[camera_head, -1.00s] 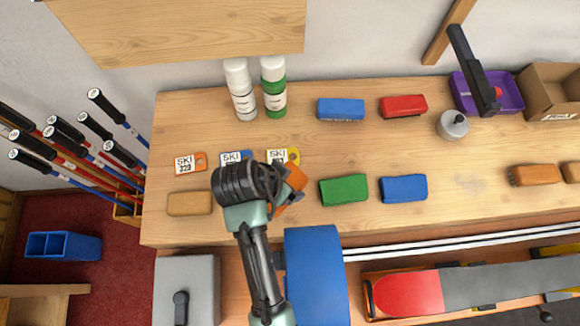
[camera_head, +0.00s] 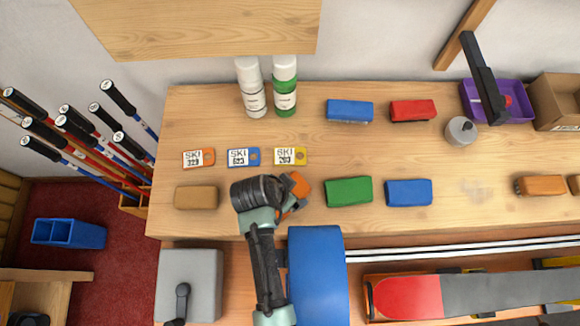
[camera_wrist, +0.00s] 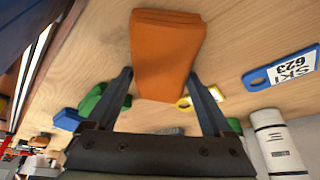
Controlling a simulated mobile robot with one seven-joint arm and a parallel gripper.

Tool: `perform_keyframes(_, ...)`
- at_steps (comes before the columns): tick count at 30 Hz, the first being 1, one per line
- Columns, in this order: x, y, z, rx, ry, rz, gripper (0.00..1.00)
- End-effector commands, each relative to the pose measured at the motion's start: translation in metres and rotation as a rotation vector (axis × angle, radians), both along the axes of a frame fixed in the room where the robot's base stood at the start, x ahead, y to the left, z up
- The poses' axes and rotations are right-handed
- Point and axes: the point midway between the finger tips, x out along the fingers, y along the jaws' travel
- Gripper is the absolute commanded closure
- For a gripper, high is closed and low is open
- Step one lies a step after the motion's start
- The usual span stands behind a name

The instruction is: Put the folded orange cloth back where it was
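The folded orange cloth (camera_head: 301,186) is partly hidden behind my gripper in the head view, just left of the green block. In the wrist view the cloth (camera_wrist: 167,50) is a thick folded pad between my two fingers. My gripper (camera_wrist: 161,74) has its fingertips against the cloth's two sides, near one end. In the head view my gripper (camera_head: 292,199) is over the front part of the bench. I cannot tell whether the cloth touches the bench top.
A green block (camera_head: 348,191) and a blue block (camera_head: 408,193) lie to the right, a tan block (camera_head: 196,197) to the left. Ski tags (camera_head: 243,157) lie behind. Two bottles (camera_head: 285,88) stand at the back. Bare wood shows between the tan block and my gripper.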

Motion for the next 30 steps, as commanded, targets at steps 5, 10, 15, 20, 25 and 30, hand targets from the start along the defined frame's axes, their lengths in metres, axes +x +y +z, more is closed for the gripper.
perform_keyframes(5, 0.000, 0.000, 0.000, 0.000, 0.001, 0.000, 0.00)
perform_keyframes(10, 0.000, 0.000, 0.002, 0.000, 0.001, 0.000, 0.00)
perform_keyframes(15, -0.003, 0.004, 0.015, 0.000, 0.000, 0.001, 0.00)
perform_keyframes(20, -0.010, 0.012, 0.041, 0.001, -0.003, 0.001, 0.00)
perform_keyframes(25, -0.020, 0.021, 0.073, 0.001, -0.003, 0.001, 0.00)
perform_keyframes(30, -0.027, 0.028, 0.099, 0.000, -0.003, 0.001, 0.00)
